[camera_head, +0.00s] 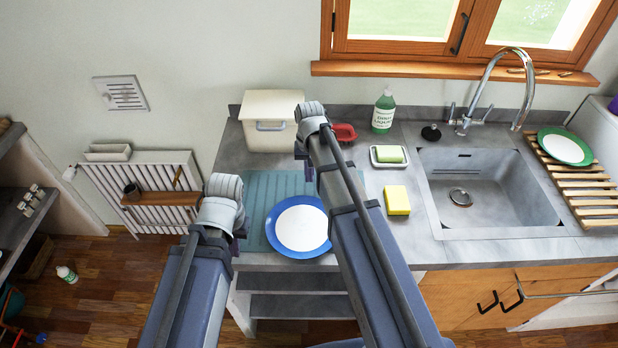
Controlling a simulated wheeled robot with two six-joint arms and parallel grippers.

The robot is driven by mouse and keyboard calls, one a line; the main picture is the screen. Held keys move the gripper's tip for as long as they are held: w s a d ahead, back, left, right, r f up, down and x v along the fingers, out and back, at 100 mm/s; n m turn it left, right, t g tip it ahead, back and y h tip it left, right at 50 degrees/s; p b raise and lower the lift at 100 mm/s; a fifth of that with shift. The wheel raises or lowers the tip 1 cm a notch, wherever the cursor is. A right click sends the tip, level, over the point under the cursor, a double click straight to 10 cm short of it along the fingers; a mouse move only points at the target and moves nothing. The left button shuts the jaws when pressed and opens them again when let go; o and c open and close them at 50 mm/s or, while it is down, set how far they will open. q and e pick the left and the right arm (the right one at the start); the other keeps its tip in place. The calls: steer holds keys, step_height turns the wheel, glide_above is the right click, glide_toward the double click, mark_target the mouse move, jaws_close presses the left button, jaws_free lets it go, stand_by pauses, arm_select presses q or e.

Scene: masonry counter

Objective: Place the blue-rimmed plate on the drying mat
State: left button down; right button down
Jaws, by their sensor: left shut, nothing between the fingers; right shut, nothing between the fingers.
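The blue-rimmed plate (300,228) has a white centre and lies face up on the front right part of the teal drying mat (262,188), near the counter's front edge. My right arm passes in front of the mat's right part. My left gripper (241,224) is left of the plate, at the mat's left edge, apart from the plate and mostly hidden by its own wrist. My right gripper (308,170) is over the back of the mat, behind the plate, partly hidden by its arm. Both are shut and empty.
A cream bin (270,108) stands behind the mat. A red item (344,132), a soap dish (389,162), a yellow sponge (397,200) and a green bottle (383,110) are right of it. Further right are the sink (500,190) and a wooden rack (590,205) with a green-rimmed plate (565,147).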

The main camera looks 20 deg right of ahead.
steer(key=w+d, duration=0.1)
steer(key=w, duration=0.2)
steer(key=w+d, duration=0.1)
steer(key=w, duration=0.3)
steer(key=w+d, duration=0.1)
steer(key=w, duration=0.2)
steer(key=shift+w+f, duration=0.1)
steer(key=shift+w, duration=0.05)
